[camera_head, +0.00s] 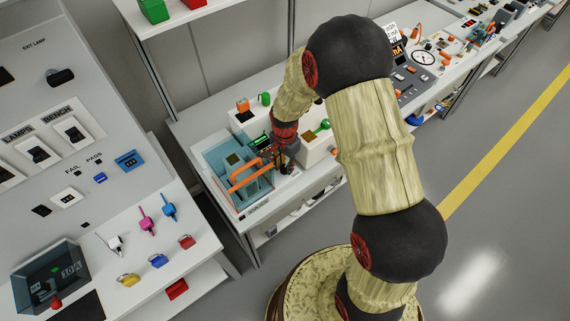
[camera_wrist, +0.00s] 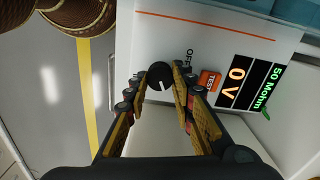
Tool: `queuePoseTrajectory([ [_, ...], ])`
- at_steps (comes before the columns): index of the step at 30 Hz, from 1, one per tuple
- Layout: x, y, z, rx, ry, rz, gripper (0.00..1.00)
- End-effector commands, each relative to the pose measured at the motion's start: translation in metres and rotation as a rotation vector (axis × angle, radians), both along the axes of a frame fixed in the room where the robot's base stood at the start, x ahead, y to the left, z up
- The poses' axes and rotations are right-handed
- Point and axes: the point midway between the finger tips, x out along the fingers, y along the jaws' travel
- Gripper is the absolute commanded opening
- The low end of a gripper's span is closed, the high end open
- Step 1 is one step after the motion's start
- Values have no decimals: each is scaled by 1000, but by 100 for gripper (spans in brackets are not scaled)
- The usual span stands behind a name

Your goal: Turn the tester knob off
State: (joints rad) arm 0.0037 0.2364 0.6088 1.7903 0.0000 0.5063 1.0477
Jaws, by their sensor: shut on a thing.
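The tester knob (camera_wrist: 160,74) is a dark round knob with a pale notch, on the white face of the tester (camera_wrist: 213,45). My gripper (camera_wrist: 161,82) has one finger on each side of it and is shut on it. The OFF label (camera_wrist: 188,57) is just right of the knob, partly behind a finger. Beyond it are an orange TEST button (camera_wrist: 209,80) and a dark display (camera_wrist: 248,84) reading 50 Mohm and 0 V. In the head view my gripper (camera_head: 284,163) is low at the bench, and the knob is hidden.
A panel with switches (camera_head: 40,150) is at the left. Other devices line the bench at the back right. The grey floor (camera_head: 500,200) at the right is clear.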

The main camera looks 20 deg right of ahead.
Motion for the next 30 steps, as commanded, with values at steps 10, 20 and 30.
queuePoseTrajectory([
  [10,1,0,2,0,-1,322,0],
  [20,1,1,1,0,0,636,0],
  [30,2,1,1,-1,-2,958,0],
])
